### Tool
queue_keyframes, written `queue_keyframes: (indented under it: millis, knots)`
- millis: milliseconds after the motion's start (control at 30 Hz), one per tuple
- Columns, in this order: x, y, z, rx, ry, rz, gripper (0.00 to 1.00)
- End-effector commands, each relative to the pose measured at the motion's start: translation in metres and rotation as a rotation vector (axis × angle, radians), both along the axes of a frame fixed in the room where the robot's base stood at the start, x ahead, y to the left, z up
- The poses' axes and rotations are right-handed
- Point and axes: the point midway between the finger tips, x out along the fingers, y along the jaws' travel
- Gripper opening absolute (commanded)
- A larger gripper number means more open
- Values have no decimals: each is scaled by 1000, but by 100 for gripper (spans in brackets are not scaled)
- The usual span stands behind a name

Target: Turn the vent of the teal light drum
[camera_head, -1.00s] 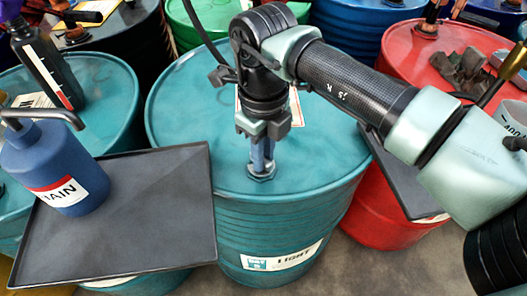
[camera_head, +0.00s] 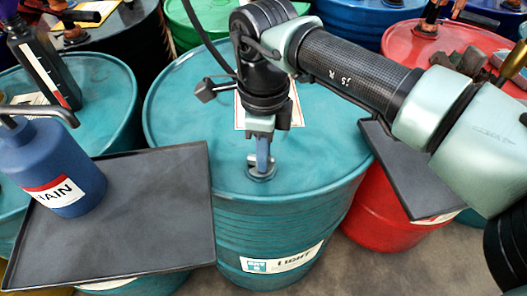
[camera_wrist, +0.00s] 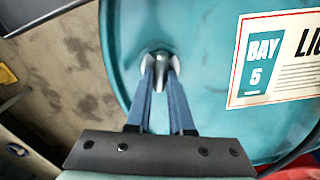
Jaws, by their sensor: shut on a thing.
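The teal drum labelled LIGHT (camera_head: 310,150) stands upright in the middle of the head view; its lid also fills much of the wrist view (camera_wrist: 210,45). The vent (camera_head: 261,174) is a small metal fitting near the front edge of the lid. It shows between the fingertips in the wrist view (camera_wrist: 160,61). My gripper (camera_head: 263,160) points down from above and is shut on the vent. Its blue fingers stand on either side of the vent's middle piece. The fingers partly hide the vent.
A black bottle (camera_head: 45,65) stands on another teal drum behind. A red drum (camera_head: 395,215) with a dark tray (camera_head: 400,165) is at right.

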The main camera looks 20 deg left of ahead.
Motion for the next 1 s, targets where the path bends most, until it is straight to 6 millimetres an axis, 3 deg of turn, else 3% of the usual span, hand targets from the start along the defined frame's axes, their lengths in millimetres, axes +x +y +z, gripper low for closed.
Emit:
queue_keyframes:
  millis: [300, 800, 833, 1000]
  knots:
    - [1, 0, 0, -1, -1, 121, 0]
    - [1, 0, 1, 0, -1, 143, 0]
    - [1, 0, 1, 0, -1, 143, 23]
    - [1, 0, 0, 0, -1, 142, 50]
